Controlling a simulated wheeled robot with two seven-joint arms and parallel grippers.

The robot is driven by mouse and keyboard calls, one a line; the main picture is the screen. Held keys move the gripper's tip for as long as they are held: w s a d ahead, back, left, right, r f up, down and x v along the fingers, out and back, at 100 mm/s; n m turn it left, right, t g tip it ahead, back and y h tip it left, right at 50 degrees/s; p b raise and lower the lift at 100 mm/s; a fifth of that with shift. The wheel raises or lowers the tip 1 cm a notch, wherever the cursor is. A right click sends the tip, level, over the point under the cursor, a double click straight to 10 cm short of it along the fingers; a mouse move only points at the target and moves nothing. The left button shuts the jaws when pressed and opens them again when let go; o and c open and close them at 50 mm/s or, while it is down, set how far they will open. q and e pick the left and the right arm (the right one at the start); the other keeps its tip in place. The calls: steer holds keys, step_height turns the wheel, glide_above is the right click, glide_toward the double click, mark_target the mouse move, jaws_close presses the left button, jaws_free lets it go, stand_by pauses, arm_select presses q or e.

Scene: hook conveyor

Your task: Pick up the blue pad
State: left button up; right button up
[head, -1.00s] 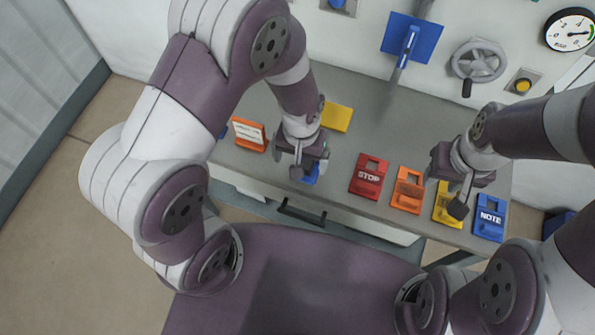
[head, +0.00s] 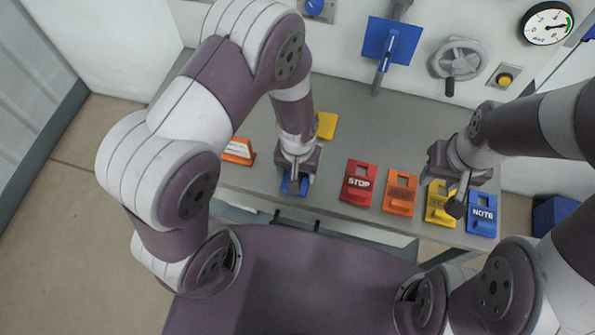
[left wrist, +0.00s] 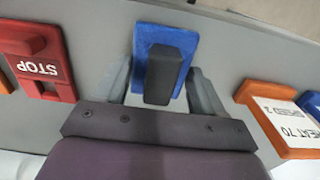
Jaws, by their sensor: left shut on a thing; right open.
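The blue pad (head: 303,188) lies on the front part of the grey bench, under my left gripper (head: 294,180), which hides most of it in the head view. In the left wrist view the blue pad (left wrist: 151,38) shows as a rounded rectangle beyond a dark block that covers its middle. My left gripper's (left wrist: 163,92) grey fingers stand on both sides, shut on the pad. The exact contact is hidden. My right gripper (head: 460,197) is open and empty, above the yellow sign and beside the blue NOTE sign (head: 482,213).
A red STOP sign (head: 359,183), an orange sign (head: 401,193) and a yellow sign (head: 439,204) stand right of the pad. A white-faced orange sign (head: 239,150) stands left, a yellow plate (head: 327,126) behind. The wall holds a handwheel (head: 458,60) and gauge (head: 548,23). The bench's middle is clear.

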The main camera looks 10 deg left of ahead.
arm_select(q)
steer(key=shift+w+r, duration=0.1)
steer(key=shift+r, duration=0.25)
steer(key=r, duration=0.2)
steer(key=d+r, duration=0.1)
steer(key=r, duration=0.1)
steer(key=shift+w, duration=0.1)
steer(key=w+d+r+b, duration=0.1)
steer(key=w+d+r, duration=0.1)
steer(key=d+r, duration=0.4)
steer(key=d, duration=0.4)
steer(key=shift+d+r, duration=0.15)
steer(key=shift+d, duration=0.1)
